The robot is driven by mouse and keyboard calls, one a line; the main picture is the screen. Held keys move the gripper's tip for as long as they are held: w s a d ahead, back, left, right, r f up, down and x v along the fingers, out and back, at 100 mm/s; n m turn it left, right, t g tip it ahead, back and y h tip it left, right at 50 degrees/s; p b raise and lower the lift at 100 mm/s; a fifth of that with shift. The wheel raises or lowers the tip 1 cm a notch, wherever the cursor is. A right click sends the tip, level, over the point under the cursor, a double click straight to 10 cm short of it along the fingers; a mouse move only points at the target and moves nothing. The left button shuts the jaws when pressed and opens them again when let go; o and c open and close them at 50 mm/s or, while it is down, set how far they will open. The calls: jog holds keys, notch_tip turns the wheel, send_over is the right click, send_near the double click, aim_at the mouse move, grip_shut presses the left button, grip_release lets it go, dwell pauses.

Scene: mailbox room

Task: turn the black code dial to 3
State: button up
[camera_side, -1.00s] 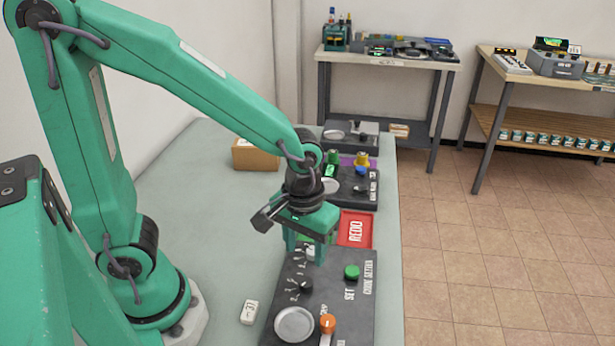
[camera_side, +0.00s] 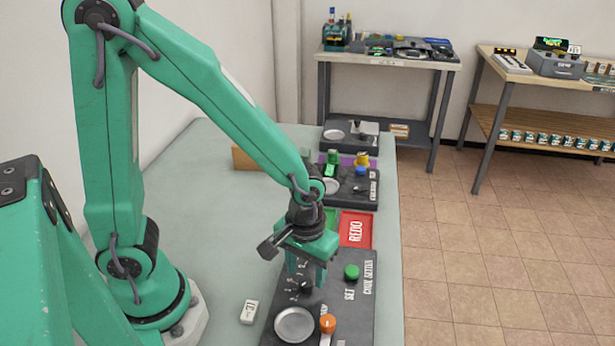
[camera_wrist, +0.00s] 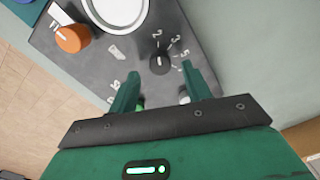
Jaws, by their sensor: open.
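The black code dial (camera_wrist: 160,64) is a small round knob on the dark code-setter panel (camera_wrist: 72,78), with white numbers printed around one side. The light mark on its top appears to point about toward the 2. The 3 and 5 show beside it in the wrist view. My gripper (camera_wrist: 158,76) is open, with the dial just past and between its fingertips in that view. In the side view my gripper (camera_side: 306,275) hangs low over the panel, close to the dial (camera_side: 305,289). I cannot tell whether a finger touches it.
The panel also bears a green SET button (camera_side: 351,272), an orange knob (camera_side: 328,323) and a round silver disc (camera_side: 294,325). A red REDO tray (camera_side: 356,229) lies behind. A small white tag (camera_side: 249,312) lies left on the table (camera_side: 225,250), which is mostly clear there.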

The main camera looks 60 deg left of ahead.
aim_at(306, 283)
jog(key=shift+f, duration=1.3)
jog(key=c, duration=1)
